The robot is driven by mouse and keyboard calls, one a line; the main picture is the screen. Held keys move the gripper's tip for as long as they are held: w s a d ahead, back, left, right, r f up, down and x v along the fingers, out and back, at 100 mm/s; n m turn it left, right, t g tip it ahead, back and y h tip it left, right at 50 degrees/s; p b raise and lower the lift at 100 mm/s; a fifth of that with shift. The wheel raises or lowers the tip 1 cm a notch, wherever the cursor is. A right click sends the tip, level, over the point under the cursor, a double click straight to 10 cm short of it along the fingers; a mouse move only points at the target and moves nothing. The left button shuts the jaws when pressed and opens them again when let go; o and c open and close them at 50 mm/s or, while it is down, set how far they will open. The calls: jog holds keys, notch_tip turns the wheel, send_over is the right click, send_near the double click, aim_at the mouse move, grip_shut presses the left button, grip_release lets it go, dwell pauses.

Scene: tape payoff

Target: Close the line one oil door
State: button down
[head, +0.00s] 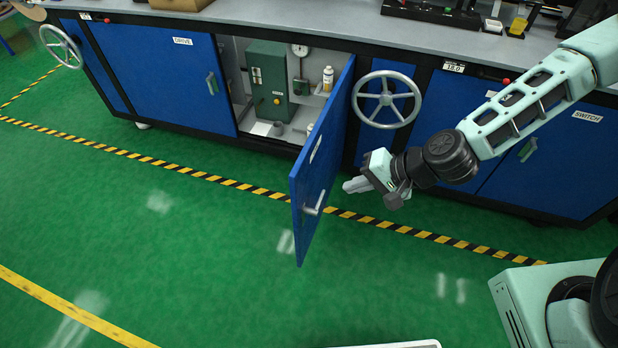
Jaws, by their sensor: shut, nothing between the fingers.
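A blue cabinet door (322,165) with a grey handle (315,204) stands wide open, swung out over the floor. It hangs from the right side of the opening. Behind it the compartment shows a green tank (268,80), a round gauge, and a bottle (327,78). The door's label is too oblique to read. My gripper (348,186) is shut and empty, just right of the door, its fingertips pointing left at the door's face. A gap seems to show between the fingertips and the door.
A closed blue DRIVE door (165,75) is left of the opening, and a SWITCH door (545,150) is at the right. A handwheel (386,99) sticks out beside the open door. Green floor with striped tape (230,183) is clear in front.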

jog(key=w, duration=0.1)
jog(key=p, duration=0.1)
send_near(296, 189)
notch_tip(296, 189, down, 4)
jog(key=a, duration=0.1)
jog(key=w+a+p, duration=0.1)
jog(key=shift+a+f+m, duration=0.1)
jog(key=shift+a+m, duration=0.2)
jog(key=shift+a, duration=0.1)
jog(key=shift+w+a, duration=0.2)
jog(key=shift+a, duration=0.3)
jog(key=shift+a, duration=0.1)
